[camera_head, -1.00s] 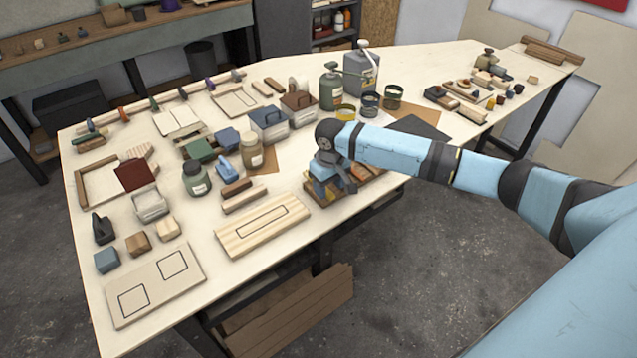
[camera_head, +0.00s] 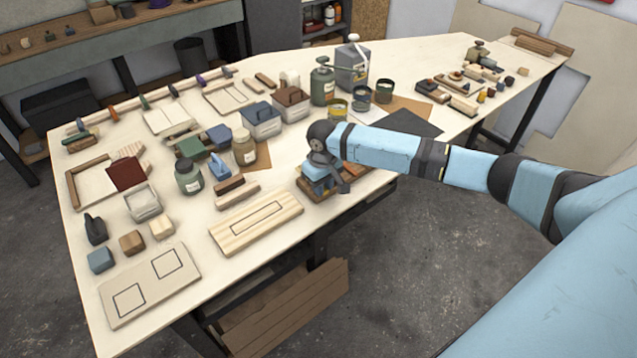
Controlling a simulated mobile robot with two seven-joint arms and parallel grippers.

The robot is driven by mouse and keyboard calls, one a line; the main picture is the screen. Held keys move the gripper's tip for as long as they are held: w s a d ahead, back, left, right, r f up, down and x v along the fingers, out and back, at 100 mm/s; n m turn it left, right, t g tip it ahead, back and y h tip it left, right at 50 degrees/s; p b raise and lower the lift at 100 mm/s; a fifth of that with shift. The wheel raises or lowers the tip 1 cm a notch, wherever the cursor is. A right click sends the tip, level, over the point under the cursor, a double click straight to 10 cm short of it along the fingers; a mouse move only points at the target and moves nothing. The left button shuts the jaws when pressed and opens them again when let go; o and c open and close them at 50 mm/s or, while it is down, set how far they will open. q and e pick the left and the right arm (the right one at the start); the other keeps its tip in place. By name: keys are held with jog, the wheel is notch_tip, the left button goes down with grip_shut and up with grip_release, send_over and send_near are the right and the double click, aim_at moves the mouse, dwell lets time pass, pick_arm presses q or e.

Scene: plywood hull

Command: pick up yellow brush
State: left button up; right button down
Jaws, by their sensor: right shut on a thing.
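My right gripper (camera_head: 328,182) points down over a wooden tray (camera_head: 312,196) at the front edge of the table. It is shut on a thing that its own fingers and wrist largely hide. A blue piece (camera_head: 318,172) shows beside the fingers, low on the tray. I cannot make out a yellow brush; it may be hidden behind the gripper. My left gripper is not in view.
A pale wooden board (camera_head: 256,223) lies just left of the tray. Behind stand a tan jar (camera_head: 244,148), a grey toolbox (camera_head: 262,122) and a yellow-banded can (camera_head: 337,108). A dark sheet (camera_head: 410,123) lies flat behind my right arm.

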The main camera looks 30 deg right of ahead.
notch_tip(320, 180, up, 20)
jog(key=b, duration=0.1)
jog(key=shift+f, duration=0.1)
dwell(3.5)
